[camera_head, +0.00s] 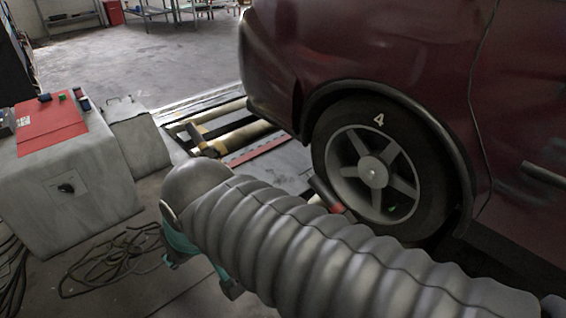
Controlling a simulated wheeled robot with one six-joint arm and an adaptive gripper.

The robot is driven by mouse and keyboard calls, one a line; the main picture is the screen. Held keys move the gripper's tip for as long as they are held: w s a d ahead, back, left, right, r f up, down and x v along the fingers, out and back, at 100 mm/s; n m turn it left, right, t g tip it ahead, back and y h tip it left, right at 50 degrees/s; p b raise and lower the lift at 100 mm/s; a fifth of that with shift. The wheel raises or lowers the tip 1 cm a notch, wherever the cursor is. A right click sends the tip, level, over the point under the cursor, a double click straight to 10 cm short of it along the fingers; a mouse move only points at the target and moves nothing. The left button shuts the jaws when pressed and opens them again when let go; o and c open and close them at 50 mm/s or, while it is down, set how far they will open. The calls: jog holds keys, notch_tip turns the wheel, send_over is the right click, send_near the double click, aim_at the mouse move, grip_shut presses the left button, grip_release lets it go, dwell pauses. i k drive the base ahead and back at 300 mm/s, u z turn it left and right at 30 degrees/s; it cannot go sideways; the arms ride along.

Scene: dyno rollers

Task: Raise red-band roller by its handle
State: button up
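A dark cylinder with a red part near its lower end (333,203) shows just left of the car's wheel, partly hidden by my arm. It may be the red-band roller, but I cannot make out a handle on it. My ribbed grey arm crosses the foreground, with teal parts under its far end. My gripper's fingers do not show.
A dark red car stands at the right, its wheel (374,172) marked 4. Pale rollers (240,134) lie in a floor frame behind it, beside a red strip (258,149). A grey cabinet (80,180) bears a red panel (47,125). Cables (115,258) lie on the floor.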

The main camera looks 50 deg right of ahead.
aim_at(323, 191)
jog(key=i, duration=0.85)
jog(key=z, duration=2.2)
jog(key=k, duration=1.3)
jog(key=u, duration=0.7)
jog(key=i, duration=1.3)
jog(key=z, duration=0.55)
jog(key=i, duration=0.5)
jog(key=z, duration=0.55)
